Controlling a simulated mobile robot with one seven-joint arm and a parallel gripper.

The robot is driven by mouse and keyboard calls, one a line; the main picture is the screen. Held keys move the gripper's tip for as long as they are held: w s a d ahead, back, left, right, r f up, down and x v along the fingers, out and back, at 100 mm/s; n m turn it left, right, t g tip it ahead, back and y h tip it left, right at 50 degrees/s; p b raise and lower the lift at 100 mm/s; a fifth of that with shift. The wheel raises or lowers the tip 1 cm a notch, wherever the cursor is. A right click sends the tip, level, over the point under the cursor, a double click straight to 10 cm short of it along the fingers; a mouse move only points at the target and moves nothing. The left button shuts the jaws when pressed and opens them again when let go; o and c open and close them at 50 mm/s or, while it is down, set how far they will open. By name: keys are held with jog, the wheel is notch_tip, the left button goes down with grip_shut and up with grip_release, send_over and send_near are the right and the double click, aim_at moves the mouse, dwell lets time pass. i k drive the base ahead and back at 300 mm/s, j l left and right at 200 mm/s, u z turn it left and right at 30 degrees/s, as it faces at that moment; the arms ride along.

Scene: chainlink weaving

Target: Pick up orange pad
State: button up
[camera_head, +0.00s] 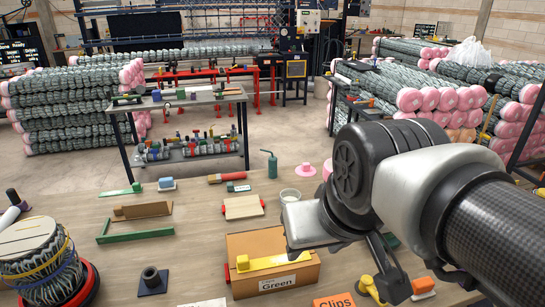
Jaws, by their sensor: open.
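No orange pad can be picked out for certain. A flat orange piece marked "Clips" (335,301) lies at the bottom edge, partly cut off. To its right a yellow-orange piece (374,290) shows beside dark parts under my arm. My gripper (304,224) is at the end of the arm that comes in from the right. It is above the right part of the cardboard box and apart from the orange piece. It is open; its fingertips are not clear and nothing is seen held in it.
A cardboard box marked "Green" (275,283) with a yellow bar (274,261) on top stands at the front. A spool (30,250) is at left, a black stand (152,281) nearer the middle.

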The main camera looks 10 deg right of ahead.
aim_at(424, 287)
jog(key=k+l+z, duration=0.15)
jog(key=l+z, duration=0.3)
jog(key=k+l+z, duration=0.1)
jog(key=l+z, duration=0.15)
jog(key=z, duration=0.25)
